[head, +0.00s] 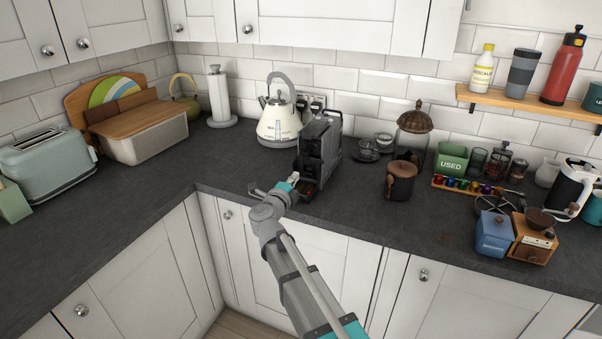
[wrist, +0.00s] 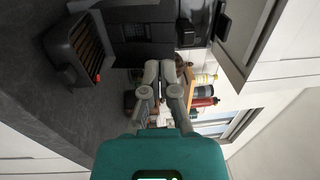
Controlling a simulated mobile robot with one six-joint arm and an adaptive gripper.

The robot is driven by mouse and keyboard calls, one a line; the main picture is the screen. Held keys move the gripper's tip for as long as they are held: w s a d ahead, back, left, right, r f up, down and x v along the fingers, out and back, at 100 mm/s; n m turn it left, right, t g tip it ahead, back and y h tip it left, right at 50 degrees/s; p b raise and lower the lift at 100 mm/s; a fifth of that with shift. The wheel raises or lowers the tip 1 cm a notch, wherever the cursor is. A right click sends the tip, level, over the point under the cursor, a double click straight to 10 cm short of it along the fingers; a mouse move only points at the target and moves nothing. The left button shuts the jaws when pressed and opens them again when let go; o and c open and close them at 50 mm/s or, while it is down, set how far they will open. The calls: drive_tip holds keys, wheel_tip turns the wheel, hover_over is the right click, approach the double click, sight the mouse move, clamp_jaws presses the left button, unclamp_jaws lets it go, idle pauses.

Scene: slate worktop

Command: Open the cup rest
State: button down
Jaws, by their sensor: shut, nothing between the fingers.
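My gripper (head: 292,181) is at the machine's front, low down. In the wrist view my gripper (wrist: 161,68) has its fingertips together and empty, close to the machine's dark front. I cannot tell whether they touch it.
A cream kettle (head: 279,120) stands to the machine's left. Glass cups (head: 366,150), a brown lidded canister (head: 401,181) and a capsule rack (head: 467,187) stand to its right. The worktop (head: 224,162) is clear to the machine's front left.

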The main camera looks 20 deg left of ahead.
drive_tip(key=s+a+f+b, duration=0.1)
drive_tip(key=s, duration=0.5)
drive_tip(key=shift+s, duration=0.4)
drive_tip(key=shift+w, duration=0.1)
drive_tip(key=w+d+r+n+y+p, duration=0.3)
drive_tip(key=w+d+r+n+y, duration=0.1)
drive_tip(key=n+y, duration=0.65)
drive_tip(key=s+d+f+n+g+p, duration=0.1)
drive_tip(key=d+f+n+g, duration=0.2)
drive_tip(key=d, duration=0.2)
drive_tip(key=s+d+f+n+g+h+p, duration=0.1)
drive_tip(key=s+d+f+n+g+p, duration=0.1)
drive_tip(key=d, duration=0.4)
drive_tip(key=s+d+f+n+g+p, duration=0.1)
drive_tip(key=s+d+f+n+g, duration=0.1)
drive_tip(key=d+f+n+g, duration=0.2)
drive_tip(key=shift+d+f+n+g+h+p, duration=0.25)
drive_tip(key=shift+d+f+n+g+p, duration=0.15)
drive_tip(key=shift+d+f+g, duration=0.45)
drive_tip(key=s+d+f+g+h+p, duration=0.1)
drive_tip(key=s+d+g+h, duration=0.2)
drive_tip(key=s+d, duration=0.4)
drive_tip(key=s+d+f+g+h+p, duration=0.2)
drive_tip(key=s+d+g, duration=0.3)
drive_tip(key=d, duration=0.8)
drive_tip(key=shift+s+d+h, duration=0.15)
drive_tip(key=shift+s+h, duration=0.35)
drive_tip(key=shift+s, duration=0.35)
